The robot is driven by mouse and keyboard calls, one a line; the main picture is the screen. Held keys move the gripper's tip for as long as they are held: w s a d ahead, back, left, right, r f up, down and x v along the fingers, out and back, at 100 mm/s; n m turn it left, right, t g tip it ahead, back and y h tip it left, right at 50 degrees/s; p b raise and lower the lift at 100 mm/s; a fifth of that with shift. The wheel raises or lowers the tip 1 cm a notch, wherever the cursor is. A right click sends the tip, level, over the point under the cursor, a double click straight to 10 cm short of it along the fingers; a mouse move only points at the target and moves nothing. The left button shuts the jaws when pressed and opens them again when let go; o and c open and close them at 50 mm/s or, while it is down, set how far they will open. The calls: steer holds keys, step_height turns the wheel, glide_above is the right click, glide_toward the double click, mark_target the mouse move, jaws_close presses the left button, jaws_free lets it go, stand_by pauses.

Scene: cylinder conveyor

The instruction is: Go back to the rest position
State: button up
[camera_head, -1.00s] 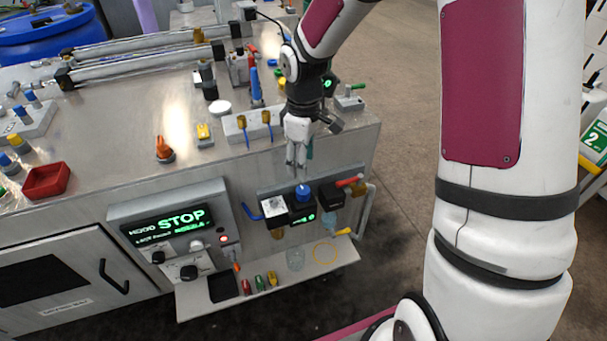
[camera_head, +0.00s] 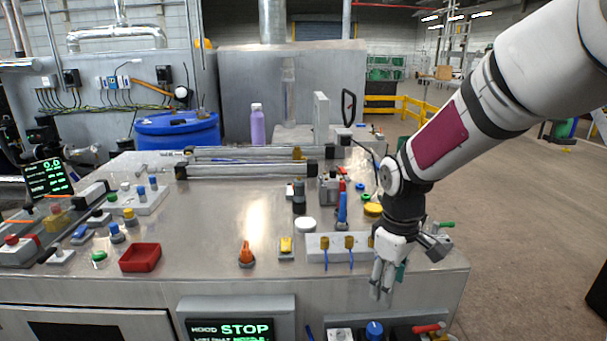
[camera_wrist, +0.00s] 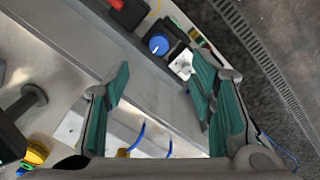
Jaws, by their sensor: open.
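My gripper (camera_head: 388,277) hangs pointing down at the front right edge of the steel workbench (camera_head: 215,225). In the wrist view my gripper (camera_wrist: 160,108) shows its green-lined fingers spread wide apart with nothing between them. Below and ahead of the fingers, the wrist view shows the bench edge and a blue knob (camera_wrist: 158,44) on the front panel. The blue knob also shows at the bottom of the head view (camera_head: 374,330).
A white block with yellow-topped blue-cabled plugs (camera_head: 325,243) stands left of my gripper. An orange knob (camera_head: 246,255), a red tray (camera_head: 140,257) and a STOP display (camera_head: 240,330) are farther left. A blue drum (camera_head: 178,135) stands behind. Open floor (camera_head: 520,220) lies right.

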steer(key=s+r+m+t, duration=0.1)
steer(key=s+r+m, duration=0.1)
steer(key=s+r, duration=0.2)
steer(key=s+r+m+t, duration=0.1)
steer(key=s+r+m, duration=0.2)
steer(key=s, duration=0.8)
steer(key=s+r+m+t, duration=0.1)
steer(key=s+r+m, duration=0.2)
steer(key=s+r, duration=0.4)
steer(key=shift+s+a+t, duration=0.15)
steer(key=shift+s+t, duration=0.25)
steer(key=shift+s, duration=0.3)
